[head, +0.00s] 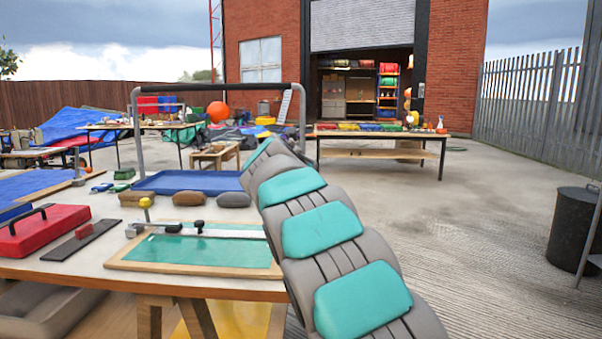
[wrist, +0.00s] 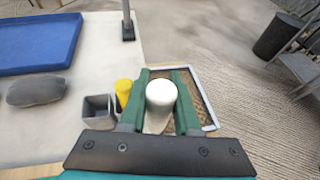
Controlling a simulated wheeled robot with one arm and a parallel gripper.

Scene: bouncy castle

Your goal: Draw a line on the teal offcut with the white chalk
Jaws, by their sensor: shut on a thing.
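The teal offcut (head: 190,254) lies flat on a wooden board (head: 125,266) on the near bench in the head view. A pale straightedge (head: 225,233) with dark knobs lies across its far part. My arm hides the right end of the board. In the wrist view my gripper (wrist: 163,76) has its green fingers closed on the white chalk (wrist: 160,96), which shows as a thick white cylinder seen end-on. My gripper is over the bench's edge, away from the teal offcut, and is hidden behind my arm in the head view.
A grey square cup (wrist: 98,112) and a yellow cylinder (wrist: 123,88) stand left of my gripper. A framed mesh piece (wrist: 205,98) is beneath it. A blue tray (wrist: 38,42), several padded blocks (head: 189,198) and a red case (head: 42,228) are on the bench. Open floor lies right.

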